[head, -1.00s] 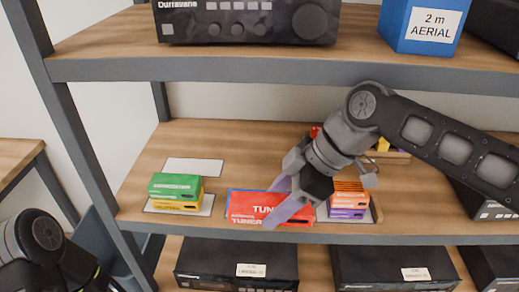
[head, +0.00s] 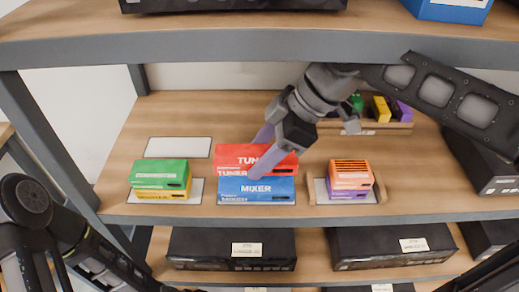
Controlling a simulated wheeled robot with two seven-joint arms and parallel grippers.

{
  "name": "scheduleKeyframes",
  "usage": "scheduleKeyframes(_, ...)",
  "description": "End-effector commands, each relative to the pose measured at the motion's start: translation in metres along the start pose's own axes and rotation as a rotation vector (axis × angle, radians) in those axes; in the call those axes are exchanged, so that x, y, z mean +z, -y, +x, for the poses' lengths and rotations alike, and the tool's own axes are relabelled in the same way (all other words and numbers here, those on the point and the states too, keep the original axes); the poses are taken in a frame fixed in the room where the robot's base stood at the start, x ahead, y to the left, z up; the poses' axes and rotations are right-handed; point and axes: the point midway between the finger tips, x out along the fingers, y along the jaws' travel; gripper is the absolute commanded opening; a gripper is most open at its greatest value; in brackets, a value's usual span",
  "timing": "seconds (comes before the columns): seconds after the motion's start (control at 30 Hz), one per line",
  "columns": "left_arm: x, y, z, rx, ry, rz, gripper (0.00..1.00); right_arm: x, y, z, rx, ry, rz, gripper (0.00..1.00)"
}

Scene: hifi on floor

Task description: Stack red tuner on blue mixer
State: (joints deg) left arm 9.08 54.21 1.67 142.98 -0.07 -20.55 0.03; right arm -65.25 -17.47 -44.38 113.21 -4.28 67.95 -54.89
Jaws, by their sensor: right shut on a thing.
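The red tuner (head: 228,160) is directly above the blue mixer (head: 232,190) on the middle shelf, its white lettering facing me.
A green box (head: 158,173) on a yellow box (head: 160,194) stands left. An orange box (head: 350,172) on a purple box (head: 348,194) stands right. A bare white mat (head: 178,147) lies behind left. A wooden tray (head: 390,127) is at the back. The upper shelf edge (head: 200,75) hangs above.

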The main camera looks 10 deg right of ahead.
Motion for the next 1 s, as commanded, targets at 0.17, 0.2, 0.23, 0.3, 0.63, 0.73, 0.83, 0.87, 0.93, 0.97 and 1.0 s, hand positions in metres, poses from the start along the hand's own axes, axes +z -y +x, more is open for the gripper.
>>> scheduleKeyframes(0.17,0.000,0.000,0.001,0.000,0.000,0.000,0.76,0.000,0.000,0.001,0.000,-0.001,0.000,0.00)
scheduleKeyframes(0.2,0.000,0.001,0.002,0.000,0.000,0.000,0.76,0.001,0.000,0.002,0.000,-0.001,0.000,0.00)
scheduleKeyframes(0.23,0.000,0.001,0.002,0.000,0.000,0.000,0.76,0.002,0.000,0.003,0.000,-0.001,-0.001,0.00)
scheduleKeyframes(0.3,0.000,0.002,0.004,0.000,0.000,0.000,0.76,0.003,0.000,0.006,0.000,-0.001,-0.001,0.00)
scheduleKeyframes(0.63,0.000,0.006,0.015,0.000,0.000,0.001,0.76,0.015,0.000,0.023,0.000,-0.002,-0.001,0.00)
scheduleKeyframes(0.73,0.000,0.007,0.017,0.000,0.000,0.001,0.76,0.016,0.000,0.025,0.001,-0.002,0.000,0.00)
scheduleKeyframes(0.83,0.000,0.007,0.017,0.000,0.000,0.001,0.76,0.016,0.000,0.026,0.001,-0.002,0.000,0.00)
scheduleKeyframes(0.87,0.000,0.007,0.016,0.000,0.000,0.001,0.76,0.016,0.000,0.026,0.001,-0.002,0.000,0.00)
scheduleKeyframes(0.93,0.000,0.006,0.016,0.000,0.000,0.001,0.76,0.016,0.000,0.026,0.001,-0.002,0.000,0.00)
scheduleKeyframes(0.97,0.000,0.006,0.016,0.000,0.000,0.001,0.76,0.016,0.000,0.026,0.001,-0.002,0.000,0.00)
scheduleKeyframes(1.0,0.000,0.006,0.016,0.000,0.000,0.001,0.76,0.016,0.000,0.026,0.001,-0.002,0.000,0.00)
